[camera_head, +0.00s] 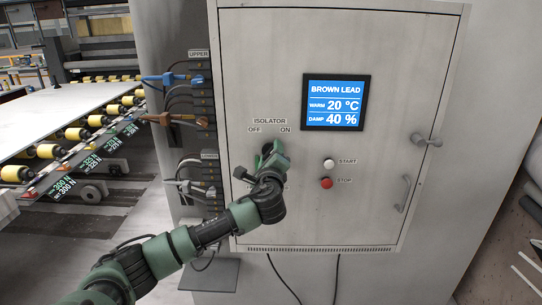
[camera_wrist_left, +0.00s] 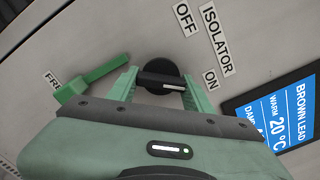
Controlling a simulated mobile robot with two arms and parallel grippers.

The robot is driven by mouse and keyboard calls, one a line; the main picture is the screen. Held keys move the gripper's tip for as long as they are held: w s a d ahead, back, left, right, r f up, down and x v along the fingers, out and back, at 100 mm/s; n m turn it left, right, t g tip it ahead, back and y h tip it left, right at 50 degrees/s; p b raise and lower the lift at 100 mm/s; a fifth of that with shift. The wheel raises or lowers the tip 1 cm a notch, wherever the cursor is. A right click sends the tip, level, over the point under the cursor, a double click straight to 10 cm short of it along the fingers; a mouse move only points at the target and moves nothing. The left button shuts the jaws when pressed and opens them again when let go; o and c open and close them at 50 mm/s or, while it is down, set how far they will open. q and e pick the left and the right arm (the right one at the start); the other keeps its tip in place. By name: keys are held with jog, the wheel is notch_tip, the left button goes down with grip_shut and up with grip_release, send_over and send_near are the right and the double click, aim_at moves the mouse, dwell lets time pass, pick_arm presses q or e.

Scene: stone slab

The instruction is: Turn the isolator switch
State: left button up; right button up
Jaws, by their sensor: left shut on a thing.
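The isolator switch (camera_wrist_left: 160,73) is a round black knob with a raised bar, on the cabinet door. In the left wrist view the white mark on its bar points roughly toward the ON label (camera_wrist_left: 211,78), away from the OFF label (camera_wrist_left: 184,20). My left gripper (camera_wrist_left: 160,90) has one green finger at each end of the bar and is shut on it. In the head view my left gripper (camera_head: 268,158) is at the door below the ISOLATOR label (camera_head: 269,121) and hides most of the knob. My right gripper is not in view.
A green lever (camera_wrist_left: 90,82) sits close beside my left finger. A display (camera_head: 336,102), white START button (camera_head: 329,163), red STOP button (camera_head: 326,183) and door handles (camera_head: 427,141) are to the right. Cable connectors (camera_head: 165,79) stick out left of the door, beside a roller conveyor (camera_head: 75,134).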

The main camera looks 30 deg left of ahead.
pick_arm(q)
jog(key=n+b, duration=0.2)
jog(key=shift+f+n+b, duration=0.25)
jog(key=shift+n+b, duration=0.05)
jog(key=shift+n, duration=0.1)
jog(key=n+b, duration=0.3)
jog(key=n, duration=0.1)
jog(key=shift+d+r+n, duration=0.1)
jog(key=shift+n, duration=0.2)
jog(key=n+b, duration=0.2)
jog(key=n, duration=0.2)
jog(key=shift+r+b, duration=0.15)
jog(key=shift+b, duration=0.25)
jog(key=shift+r+n+b, duration=0.15)
jog(key=shift+n+b, duration=0.6)
jog(key=shift+n, duration=1.15)
jog(key=o, duration=1.4)
jog(key=shift+r, duration=0.1)
jog(key=shift+c, duration=0.2)
